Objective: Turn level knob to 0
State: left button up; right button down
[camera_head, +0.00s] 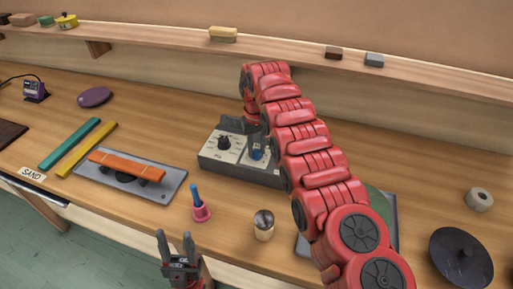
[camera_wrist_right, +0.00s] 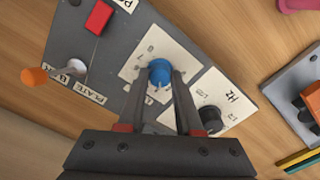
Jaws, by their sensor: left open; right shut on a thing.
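A grey control box (camera_head: 240,174) sits on the workbench, with a black knob (camera_head: 224,143) and a blue knob (camera_head: 258,154) on pale plates. In the right wrist view the blue knob (camera_wrist_right: 160,73) is between the two fingers of my right gripper (camera_wrist_right: 161,86), which is shut on it. The plate around it has small marks, too small to read surely. The black knob (camera_wrist_right: 211,118) beside it has a plate marked Hz. My right arm partly hides the box in the head view. My left gripper (camera_head: 176,250) is open and empty at the bench's front edge.
A pink-based blue tool (camera_head: 199,205) and a metal-topped cup (camera_head: 264,225) stand in front. An orange bar (camera_head: 127,165) lies left. A shelf runs behind.

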jog(key=n, duration=0.4)
jog(key=shift+n, duration=0.3)
jog(key=n, duration=0.3)
jog(key=shift+n, duration=0.4)
jog(key=n, duration=0.3)
jog(key=shift+p, duration=0.3)
jog(key=shift+n, duration=2.1)
jog(key=c, duration=0.6)
grip_release()
jog(key=shift+r, duration=0.1)
